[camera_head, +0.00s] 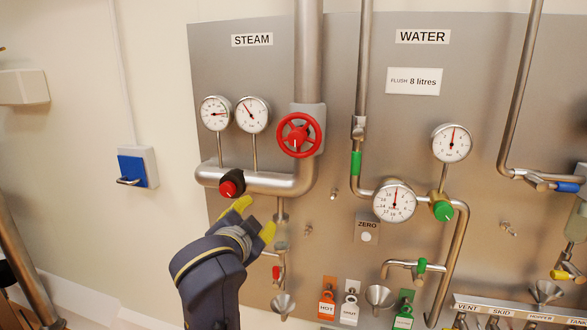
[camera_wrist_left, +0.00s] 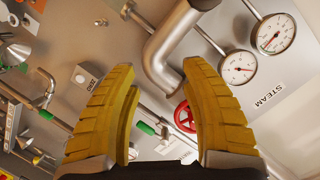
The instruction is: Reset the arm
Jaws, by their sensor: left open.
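My left gripper (camera_head: 252,219) comes in from the lower left, in front of the steel panel (camera_head: 345,60). Its two yellow fingers are spread with nothing between them. In the left wrist view the open fingers (camera_wrist_left: 160,72) frame the panel, its pipes and part of the red handwheel. The red-and-black knob (camera_head: 230,186) on the steam pipe is just above the fingertips in the head view; I see no grip on it. The gripper and forearm cover part of the panel's lower left. My right gripper is not in view.
The red handwheel (camera_head: 299,134) and two steam gauges (camera_head: 252,115) are above the gripper. The water gauge (camera_head: 395,201) and green knob (camera_head: 443,211) are to the right. A blue switch box (camera_head: 135,168) is on the left wall. Tags and funnels (camera_head: 380,296) line the bottom.

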